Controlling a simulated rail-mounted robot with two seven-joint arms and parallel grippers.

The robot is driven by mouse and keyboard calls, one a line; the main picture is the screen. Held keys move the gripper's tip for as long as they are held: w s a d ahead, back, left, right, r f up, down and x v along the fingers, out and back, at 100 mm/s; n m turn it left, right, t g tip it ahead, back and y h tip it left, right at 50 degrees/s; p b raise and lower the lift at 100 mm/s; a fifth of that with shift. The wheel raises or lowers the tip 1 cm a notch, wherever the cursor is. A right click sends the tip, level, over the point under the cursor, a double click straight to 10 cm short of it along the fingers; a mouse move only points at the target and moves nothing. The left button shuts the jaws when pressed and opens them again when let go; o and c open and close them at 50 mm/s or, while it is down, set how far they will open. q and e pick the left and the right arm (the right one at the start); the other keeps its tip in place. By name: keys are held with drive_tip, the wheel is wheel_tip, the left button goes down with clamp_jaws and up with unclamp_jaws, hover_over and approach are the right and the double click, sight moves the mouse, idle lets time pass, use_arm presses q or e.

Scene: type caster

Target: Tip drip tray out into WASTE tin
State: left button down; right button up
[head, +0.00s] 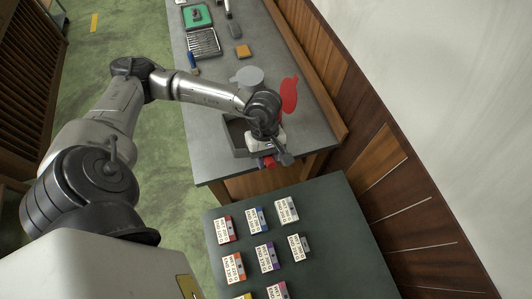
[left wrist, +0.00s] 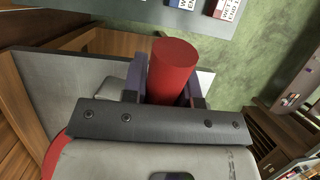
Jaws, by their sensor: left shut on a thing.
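My left gripper (head: 270,158) is over the near end of the grey bench, pointing down past its edge. In the left wrist view its two fingers (left wrist: 166,90) are shut on a red cylinder (left wrist: 174,68), one on each side; a bit of this red cylinder (head: 267,162) shows below the gripper in the head view. A dark grey open box or tray (head: 238,138) sits on the bench just left of the gripper, partly hidden by my arm. I cannot tell whether the red cylinder is part of the drip tray. No WASTE label is readable. My right gripper is not in view.
A red rounded piece (head: 289,95) stands behind my wrist, and a grey disc (head: 249,76) lies further back. A darker table (head: 340,215) in front carries several labelled blocks (head: 258,219). A wood-panelled wall (head: 375,160) bounds the right.

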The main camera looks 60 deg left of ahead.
use_arm(q)
drive_tip(key=shift+w+a+r, duration=0.2)
drive_tip(key=shift+w+r, duration=0.1)
drive_tip(key=shift+r, duration=0.1)
drive_tip(key=shift+w+a+r+g+p, duration=0.2)
drive_tip(key=shift+w+r+g+p, duration=0.05)
drive_tip(key=shift+r+g+p, duration=0.05)
drive_tip(key=shift+w+a+r+h, duration=0.1)
drive_tip(key=shift+r+h, duration=0.05)
drive_tip(key=shift+h, duration=0.15)
drive_tip(key=shift+w+a+r, duration=0.1)
drive_tip(key=shift+w+r, duration=0.05)
drive_tip(key=shift+w+a+r+g+p, duration=0.35)
drive_tip(key=shift+w+r+g, duration=0.1)
drive_tip(key=shift+r, duration=0.15)
drive_tip(key=shift+w+a+r+h, duration=0.1)
drive_tip(key=shift+r+h, duration=0.05)
drive_tip(key=shift+h, duration=0.15)
idle(0.4)
drive_tip(key=shift+w+a+r+g, duration=0.25)
drive_tip(key=shift+w+r, duration=0.1)
drive_tip(key=shift+r, duration=0.2)
drive_tip(key=shift+w+a+r+h+p, duration=0.1)
drive_tip(key=shift+r+h+p, duration=0.1)
drive_tip(key=shift+h+p, duration=0.1)
